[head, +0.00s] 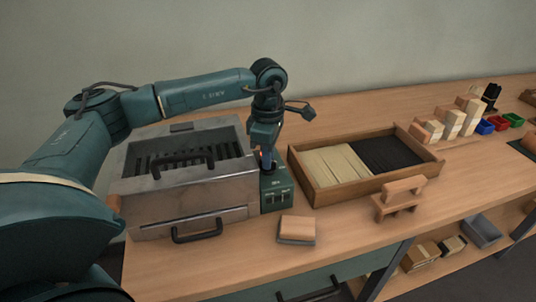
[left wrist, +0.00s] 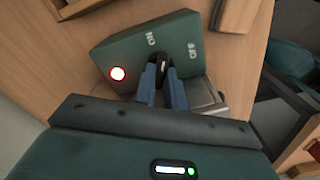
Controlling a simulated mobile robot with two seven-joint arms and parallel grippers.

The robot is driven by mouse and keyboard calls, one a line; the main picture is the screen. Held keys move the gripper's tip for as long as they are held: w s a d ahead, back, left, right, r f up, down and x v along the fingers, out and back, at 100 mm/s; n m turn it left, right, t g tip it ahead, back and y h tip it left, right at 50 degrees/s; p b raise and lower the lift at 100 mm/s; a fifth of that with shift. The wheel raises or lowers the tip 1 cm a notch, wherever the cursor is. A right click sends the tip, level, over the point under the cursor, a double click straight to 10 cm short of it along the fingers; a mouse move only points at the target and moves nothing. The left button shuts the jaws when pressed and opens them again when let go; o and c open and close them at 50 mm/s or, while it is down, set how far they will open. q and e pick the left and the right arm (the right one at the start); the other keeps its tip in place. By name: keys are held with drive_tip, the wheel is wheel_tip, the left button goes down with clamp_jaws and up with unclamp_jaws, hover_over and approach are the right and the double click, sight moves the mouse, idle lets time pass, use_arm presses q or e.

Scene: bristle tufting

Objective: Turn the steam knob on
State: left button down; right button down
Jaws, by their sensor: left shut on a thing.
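The steam knob (left wrist: 162,66) is a small black knob on the green control box (left wrist: 190,48), with the words ON and OFF printed beyond it. My left gripper (left wrist: 162,80) is shut on the knob, its two blue fingers one on each side. A red light (left wrist: 118,73) glows on the box. The knob's pointing direction is hard to tell. In the head view my left gripper (head: 267,162) comes down from above onto the green box (head: 276,191), and its fingers hide the knob. My right gripper is in neither view.
A grey metal steamer box (head: 190,190) with black handles stands directly left of the control box. A wooden tray (head: 315,188) with pale and black bristles lies to the right. A small block (head: 297,229) and a wooden stand (head: 397,200) sit in front.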

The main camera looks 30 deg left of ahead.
use_arm(q)
drive_tip(key=n, duration=0.6)
idle(0.5)
drive_tip(key=c, duration=1.5)
unclamp_jaws()
drive_tip(key=shift+o, duration=0.2)
drive_tip(key=shift+r, duration=0.1)
wheel_tip(320, 180, up, 13)
drive_tip(key=shift+d, duration=0.1)
